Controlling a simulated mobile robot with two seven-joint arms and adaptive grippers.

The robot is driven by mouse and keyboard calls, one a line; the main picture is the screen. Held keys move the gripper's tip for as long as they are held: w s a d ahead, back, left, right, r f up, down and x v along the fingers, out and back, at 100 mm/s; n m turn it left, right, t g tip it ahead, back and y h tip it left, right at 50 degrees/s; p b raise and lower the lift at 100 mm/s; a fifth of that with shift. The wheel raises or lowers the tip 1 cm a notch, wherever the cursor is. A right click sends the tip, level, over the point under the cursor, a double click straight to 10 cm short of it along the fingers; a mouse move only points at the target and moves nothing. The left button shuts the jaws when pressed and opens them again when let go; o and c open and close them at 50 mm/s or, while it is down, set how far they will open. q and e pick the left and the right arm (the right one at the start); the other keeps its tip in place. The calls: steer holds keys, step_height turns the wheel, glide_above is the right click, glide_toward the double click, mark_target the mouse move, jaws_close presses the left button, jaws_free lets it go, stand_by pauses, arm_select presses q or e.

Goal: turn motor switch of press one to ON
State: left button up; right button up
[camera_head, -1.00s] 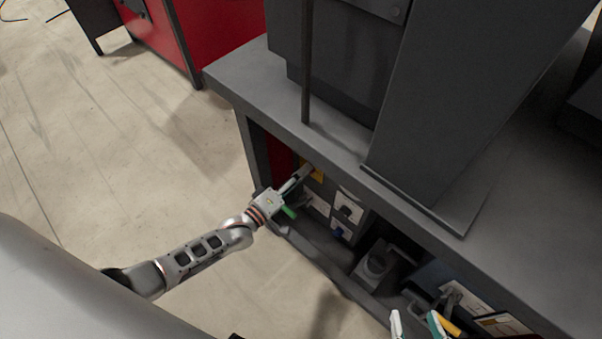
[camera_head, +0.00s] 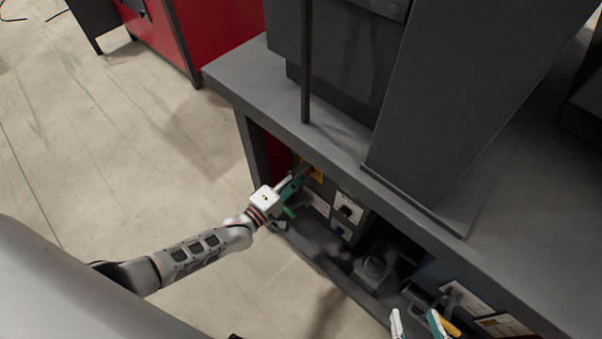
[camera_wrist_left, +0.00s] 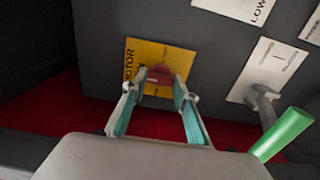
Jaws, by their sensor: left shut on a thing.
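The motor switch (camera_wrist_left: 158,74) is a red knob on a yellow plate (camera_wrist_left: 133,54) marked MOTOR, set in a dark panel under the bench; the yellow plate also shows in the head view (camera_head: 317,175). My left gripper (camera_wrist_left: 153,86) is shut on the red knob, a fingertip on each side of it. The fingers hide part of the knob and of the plate's lettering, so I cannot read which position it points to. In the head view my left gripper (camera_head: 306,174) reaches in under the bench edge. My right gripper (camera_head: 418,324) is at the bottom, fingers apart and empty.
A green handle (camera_wrist_left: 283,134) stands close to the right of my left gripper. A grey lever (camera_wrist_left: 263,101) on a white plate is beyond it. The bench top (camera_head: 262,84) overhangs the panel. Open floor (camera_head: 120,150) lies to the left.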

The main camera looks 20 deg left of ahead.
arm_select(q)
steer(key=o, duration=1.1)
steer(key=v, duration=1.2)
